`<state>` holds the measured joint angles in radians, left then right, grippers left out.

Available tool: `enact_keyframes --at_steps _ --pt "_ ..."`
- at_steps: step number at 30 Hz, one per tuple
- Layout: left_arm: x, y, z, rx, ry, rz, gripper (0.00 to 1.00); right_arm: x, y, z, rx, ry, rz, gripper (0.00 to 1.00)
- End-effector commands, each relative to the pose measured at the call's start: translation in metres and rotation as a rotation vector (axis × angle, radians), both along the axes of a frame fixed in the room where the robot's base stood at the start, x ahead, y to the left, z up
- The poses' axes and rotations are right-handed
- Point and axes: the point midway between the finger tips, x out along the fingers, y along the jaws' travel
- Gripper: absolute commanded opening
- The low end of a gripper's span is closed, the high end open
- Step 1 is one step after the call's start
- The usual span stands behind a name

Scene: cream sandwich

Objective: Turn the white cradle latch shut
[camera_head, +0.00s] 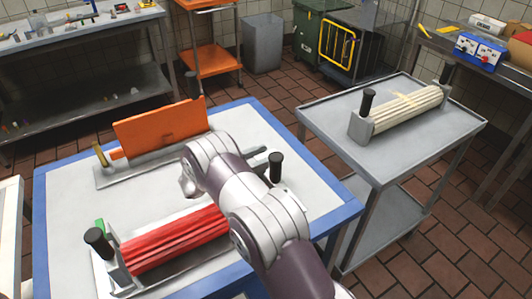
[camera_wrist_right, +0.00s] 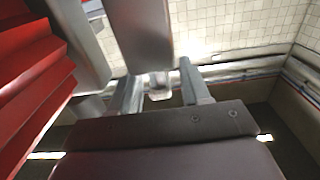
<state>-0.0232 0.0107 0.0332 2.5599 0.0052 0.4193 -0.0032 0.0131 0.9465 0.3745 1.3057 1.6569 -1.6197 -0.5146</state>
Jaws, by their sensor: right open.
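A red ribbed roll (camera_head: 180,238) lies in a grey metal cradle (camera_head: 122,278) with black end handles (camera_head: 98,240) on the blue-edged table. A small green piece (camera_head: 100,226) stands at its left end. My right arm crosses over the cradle's right part and hides some of it. In the right wrist view my right gripper (camera_wrist_right: 162,92) is open, fingers apart. A small pale piece (camera_wrist_right: 160,80), possibly the white latch, shows between the fingers; I cannot tell whether they touch it. A grey cradle part (camera_wrist_right: 140,35) is close beyond, with the red roll (camera_wrist_right: 35,85) at left. My left gripper is out of view.
An orange panel (camera_head: 160,127) stands on a grey base behind the red roll, with a brass-coloured piece (camera_head: 101,155) at its left end. A grey cart (camera_head: 420,135) at right holds a cream ribbed roll (camera_head: 408,108) in a cradle. The table (camera_head: 60,195) is bare at left.

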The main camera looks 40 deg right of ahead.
Motion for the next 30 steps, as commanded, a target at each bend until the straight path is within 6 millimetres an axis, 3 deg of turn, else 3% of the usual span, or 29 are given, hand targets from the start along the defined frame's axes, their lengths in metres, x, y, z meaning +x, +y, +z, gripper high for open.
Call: enact_keyframes --at_steps 4,11,12,16,23,30 --pt "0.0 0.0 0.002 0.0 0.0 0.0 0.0 -0.002 -0.013 0.0 -0.001 -0.001 0.0 0.47" --pt "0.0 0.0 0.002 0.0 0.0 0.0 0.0 -0.001 -0.014 0.0 0.0 -0.001 0.001 0.47" --pt "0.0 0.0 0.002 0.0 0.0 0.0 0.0 -0.001 -0.014 0.0 0.0 -0.001 0.001 0.44" --pt "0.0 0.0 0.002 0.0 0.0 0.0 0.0 -0.001 -0.014 0.0 0.0 -0.002 0.001 0.01" --pt "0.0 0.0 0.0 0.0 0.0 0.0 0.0 -0.001 -0.014 -0.001 0.0 -0.002 -0.006 0.0" --pt "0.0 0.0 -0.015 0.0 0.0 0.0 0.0 -0.003 -0.014 -0.004 0.0 -0.005 -0.094 0.0"
